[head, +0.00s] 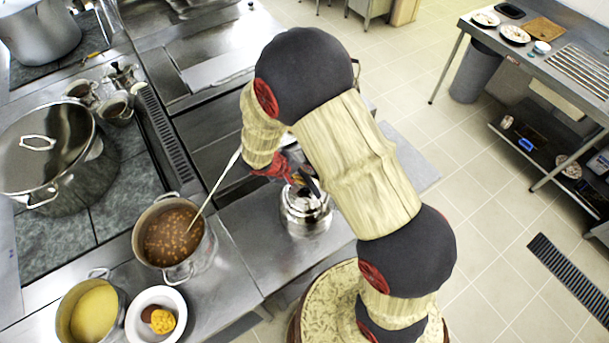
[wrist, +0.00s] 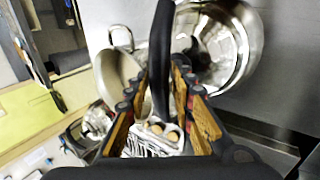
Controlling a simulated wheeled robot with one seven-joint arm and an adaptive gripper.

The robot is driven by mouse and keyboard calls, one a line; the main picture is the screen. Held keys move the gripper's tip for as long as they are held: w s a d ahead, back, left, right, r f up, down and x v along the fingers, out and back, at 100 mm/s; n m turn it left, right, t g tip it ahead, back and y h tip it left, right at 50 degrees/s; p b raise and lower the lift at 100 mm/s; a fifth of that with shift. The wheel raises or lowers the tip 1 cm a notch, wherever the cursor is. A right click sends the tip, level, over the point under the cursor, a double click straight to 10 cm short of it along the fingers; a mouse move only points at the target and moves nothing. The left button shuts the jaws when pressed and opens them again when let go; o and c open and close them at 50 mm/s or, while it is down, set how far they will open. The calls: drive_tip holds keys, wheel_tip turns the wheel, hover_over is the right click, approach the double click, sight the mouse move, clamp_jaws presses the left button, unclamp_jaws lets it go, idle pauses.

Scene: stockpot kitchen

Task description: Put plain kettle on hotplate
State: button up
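A shiny metal kettle (head: 306,221) stands on the steel counter, partly covered by my arm. My gripper (head: 297,178) is just above it at its dark handle. In the wrist view, the kettle's round metal body (wrist: 235,50) is at the upper right and the black handle (wrist: 161,50) runs up between the fingers of my gripper (wrist: 161,72). The fingers lie close on both sides of the handle; whether they press on it is unclear. Dark grey cooking surfaces (head: 88,238) are at the left; I cannot tell which part is the hotplate.
A large lidded stockpot (head: 60,165) takes up much of the left cooking surface. A soup pot (head: 195,262) with a ladle (head: 217,184) stands between it and the kettle. Small metal pots (head: 118,108) stand behind. A yellow-filled pot (head: 92,312) and plate (head: 173,300) are in front.

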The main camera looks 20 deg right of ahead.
drive_tip(key=shift+o, duration=1)
